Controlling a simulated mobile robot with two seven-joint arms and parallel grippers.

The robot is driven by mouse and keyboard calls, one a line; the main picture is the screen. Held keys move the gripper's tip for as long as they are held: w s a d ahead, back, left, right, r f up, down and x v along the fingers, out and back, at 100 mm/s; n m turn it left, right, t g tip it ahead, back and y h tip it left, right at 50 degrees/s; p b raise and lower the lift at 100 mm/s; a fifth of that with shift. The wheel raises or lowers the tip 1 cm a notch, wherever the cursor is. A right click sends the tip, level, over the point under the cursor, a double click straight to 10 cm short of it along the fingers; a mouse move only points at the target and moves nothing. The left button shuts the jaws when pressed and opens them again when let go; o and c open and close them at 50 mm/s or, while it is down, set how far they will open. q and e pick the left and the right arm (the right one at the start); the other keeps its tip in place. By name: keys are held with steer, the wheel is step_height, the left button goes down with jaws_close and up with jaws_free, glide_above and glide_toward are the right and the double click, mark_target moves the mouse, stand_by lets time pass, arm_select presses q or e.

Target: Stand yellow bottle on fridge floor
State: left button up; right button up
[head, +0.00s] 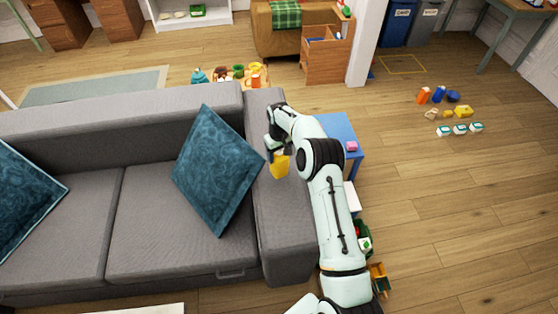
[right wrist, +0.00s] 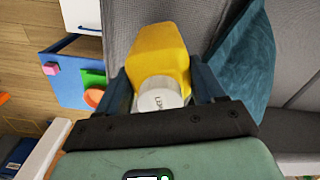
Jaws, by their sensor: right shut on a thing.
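The yellow bottle (head: 280,167) is held in my right gripper (head: 278,152) over the armrest of the grey sofa. In the right wrist view the bottle (right wrist: 160,50) sits between the two dark blue fingers of the gripper (right wrist: 163,82). Its white cap (right wrist: 160,97), with dark lettering, points toward the wrist, and its yellow body extends away from it. I cannot make out whether the bottle touches the armrest. No open fridge or fridge floor can be made out for certain. My left gripper is not in view.
The grey sofa (head: 285,225) with teal cushions (head: 216,170) fills the left. A blue table (head: 338,127) with a pink block (head: 351,146) stands beyond the armrest. A white box-like thing (head: 352,197) is partly hidden by my arm. Toys lie on the right floor, otherwise mostly clear.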

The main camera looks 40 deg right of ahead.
steer(key=shift+w+f, duration=0.1)
steer(key=shift+f, duration=1.85)
steer(key=shift+f, duration=0.15)
steer(key=o, duration=1.5)
steer(key=shift+o, duration=0.2)
